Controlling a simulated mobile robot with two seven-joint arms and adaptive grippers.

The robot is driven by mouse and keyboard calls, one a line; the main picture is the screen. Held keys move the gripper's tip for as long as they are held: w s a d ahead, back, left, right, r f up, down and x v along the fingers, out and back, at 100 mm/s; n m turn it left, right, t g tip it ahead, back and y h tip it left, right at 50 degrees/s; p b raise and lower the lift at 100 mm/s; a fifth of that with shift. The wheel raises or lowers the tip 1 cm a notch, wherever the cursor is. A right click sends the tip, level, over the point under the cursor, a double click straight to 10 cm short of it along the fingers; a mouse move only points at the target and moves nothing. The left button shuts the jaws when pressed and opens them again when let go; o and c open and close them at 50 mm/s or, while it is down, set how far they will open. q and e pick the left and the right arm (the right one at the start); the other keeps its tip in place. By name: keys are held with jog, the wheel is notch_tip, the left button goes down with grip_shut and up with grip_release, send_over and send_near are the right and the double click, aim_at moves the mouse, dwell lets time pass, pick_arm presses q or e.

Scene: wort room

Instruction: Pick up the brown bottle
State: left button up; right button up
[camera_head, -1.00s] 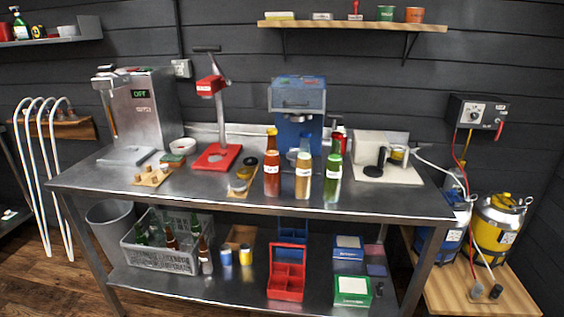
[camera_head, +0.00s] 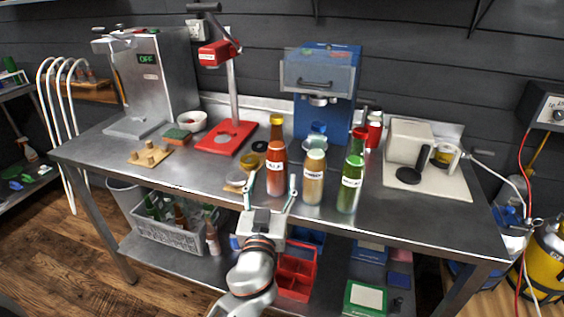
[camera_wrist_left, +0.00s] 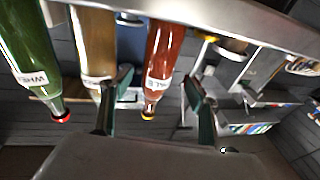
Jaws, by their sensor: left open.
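The brown bottle (camera_head: 277,160), reddish brown with a white ALE label and a yellow-orange cap, stands upright near the front edge of the steel table (camera_head: 215,185). In the wrist view, which appears upside down, the brown bottle (camera_wrist_left: 164,50) shows between the two fingers. My left gripper (camera_head: 271,185) is open and empty in front of the bottle at the table's front edge. Its green-padded fingers (camera_wrist_left: 157,90) are spread either side of the bottle's line, with no contact visible. My right gripper is not in view.
An amber bottle (camera_head: 314,178) and a green bottle (camera_head: 350,185) stand close on the right. A lower shelf holds a grey crate (camera_head: 170,235).

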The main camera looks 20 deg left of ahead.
aim_at(276, 172)
pick_arm(q)
jog(key=shift+x, duration=0.85)
jog(key=p+x, duration=0.1)
jog(key=x, duration=0.3)
jog(key=shift+w+d+p, duration=0.2)
jog(key=shift+p, duration=0.2)
jog(key=shift+w+a, duration=0.1)
jog(key=shift+w, duration=0.25)
grip_shut()
jog(key=shift+r, duration=0.1)
